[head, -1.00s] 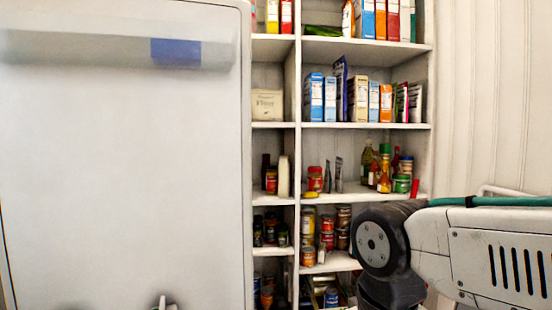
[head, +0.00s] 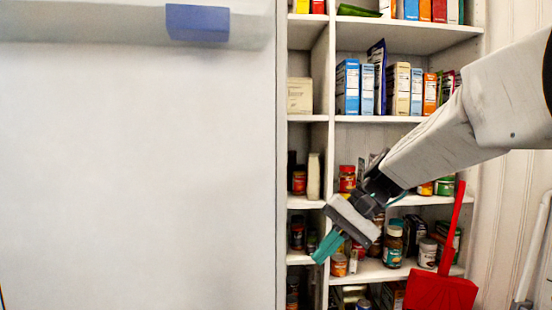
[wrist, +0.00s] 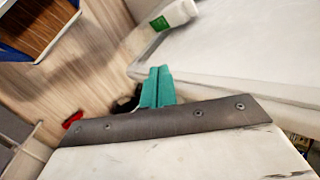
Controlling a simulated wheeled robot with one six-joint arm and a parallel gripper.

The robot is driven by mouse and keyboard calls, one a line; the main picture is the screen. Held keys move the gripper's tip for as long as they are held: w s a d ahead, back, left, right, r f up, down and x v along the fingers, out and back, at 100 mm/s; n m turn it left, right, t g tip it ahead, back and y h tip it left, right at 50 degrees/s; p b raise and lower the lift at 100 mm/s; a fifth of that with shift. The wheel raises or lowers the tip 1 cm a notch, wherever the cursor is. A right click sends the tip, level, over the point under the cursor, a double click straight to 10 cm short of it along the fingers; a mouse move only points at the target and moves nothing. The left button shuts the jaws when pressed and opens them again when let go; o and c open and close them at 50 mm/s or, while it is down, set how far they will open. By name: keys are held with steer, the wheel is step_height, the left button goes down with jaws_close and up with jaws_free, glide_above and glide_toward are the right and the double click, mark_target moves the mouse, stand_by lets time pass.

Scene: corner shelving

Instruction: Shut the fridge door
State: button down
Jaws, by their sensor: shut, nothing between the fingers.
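The fridge door (head: 140,170) is a large white panel filling the left of the head view. A pale bar with a blue block (head: 197,22) crosses its top. I cannot tell how far the door stands open. My gripper (head: 326,247) is in front of the shelves, just right of the door's right edge, with its teal fingers shut and empty, pointing down and left. In the wrist view the shut fingers (wrist: 157,88) are close to the edge of a white slab (wrist: 245,60), likely the fridge door. I cannot tell whether they touch.
White corner shelves (head: 405,118) with boxes, jars and cans stand behind my gripper. A red dustpan-like thing (head: 441,290) with a long handle is at the lower right.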

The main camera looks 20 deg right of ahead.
mark_target(287, 156)
steer(key=w+d+r+n+t+y, duration=0.1)
steer(key=w+d+r+t+y, duration=0.25)
steer(key=w+r, duration=0.4)
steer(key=w+d+r+t+y, duration=0.2)
steer(key=w+d+r+y, duration=0.25)
steer(key=w+r, duration=0.35)
steer(key=s+r+x, duration=0.1)
steer(key=r+x, duration=0.1)
steer(key=x, duration=0.8)
steer(key=shift+s+a, duration=0.2)
steer(key=shift+s, duration=1.65)
